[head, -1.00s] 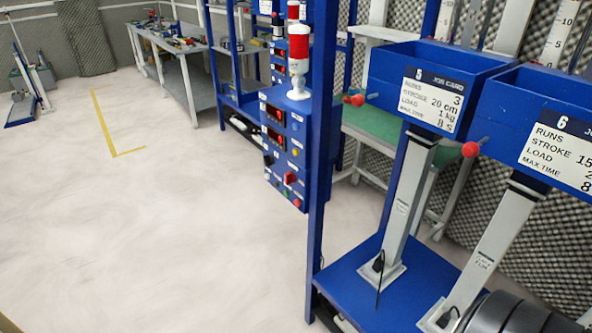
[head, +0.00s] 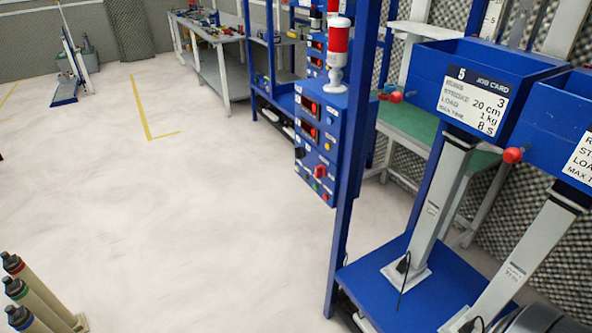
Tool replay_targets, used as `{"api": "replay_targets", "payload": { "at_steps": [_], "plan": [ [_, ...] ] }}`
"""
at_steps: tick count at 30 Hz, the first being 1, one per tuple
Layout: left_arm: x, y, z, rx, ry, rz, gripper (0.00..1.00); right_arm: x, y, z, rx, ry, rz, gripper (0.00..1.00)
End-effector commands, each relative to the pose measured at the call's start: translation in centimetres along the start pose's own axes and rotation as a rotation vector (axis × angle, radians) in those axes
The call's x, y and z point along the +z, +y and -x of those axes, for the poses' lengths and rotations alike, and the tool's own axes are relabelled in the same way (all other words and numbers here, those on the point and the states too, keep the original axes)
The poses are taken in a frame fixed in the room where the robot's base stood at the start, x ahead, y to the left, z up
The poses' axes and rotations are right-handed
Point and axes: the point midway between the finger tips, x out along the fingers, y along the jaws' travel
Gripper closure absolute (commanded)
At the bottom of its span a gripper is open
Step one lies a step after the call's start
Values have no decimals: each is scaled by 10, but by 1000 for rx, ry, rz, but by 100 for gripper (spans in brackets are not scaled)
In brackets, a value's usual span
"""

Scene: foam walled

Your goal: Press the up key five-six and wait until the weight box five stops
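The blue weight box five (head: 470,62) stands at the right on a grey column (head: 432,215). Its job card (head: 473,100) reads 5, runs 3, stroke 20 cm, load 1 kg, max time 8 s. A blue control panel (head: 318,145) hangs on a blue post left of it, with red displays, small coloured buttons and a red rotary switch (head: 320,171). The key labels are too small to read, so I cannot tell which is the up key five-six. Neither of my grippers is in view.
Box six (head: 556,125) is cut off at the right edge. A red-white signal lamp (head: 337,55) tops the panel. A blue base plate (head: 385,280) lies below the columns. Several cylinders (head: 35,295) stand at lower left. A workbench (head: 225,50) is behind; the pale floor (head: 180,220) is clear.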

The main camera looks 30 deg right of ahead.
Motion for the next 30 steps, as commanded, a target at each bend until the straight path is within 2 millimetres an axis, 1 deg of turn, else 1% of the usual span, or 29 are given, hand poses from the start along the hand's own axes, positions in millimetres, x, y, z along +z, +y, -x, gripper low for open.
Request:
{"api": "replay_targets", "payload": {
  "at_steps": [4,5,12,14,30],
  "plan": [
    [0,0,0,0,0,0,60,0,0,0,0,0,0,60],
    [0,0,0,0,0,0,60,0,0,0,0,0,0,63],
    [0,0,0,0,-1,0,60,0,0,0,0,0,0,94],
    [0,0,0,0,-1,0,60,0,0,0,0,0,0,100],
    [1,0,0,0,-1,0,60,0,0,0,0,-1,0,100]
  ]
}}
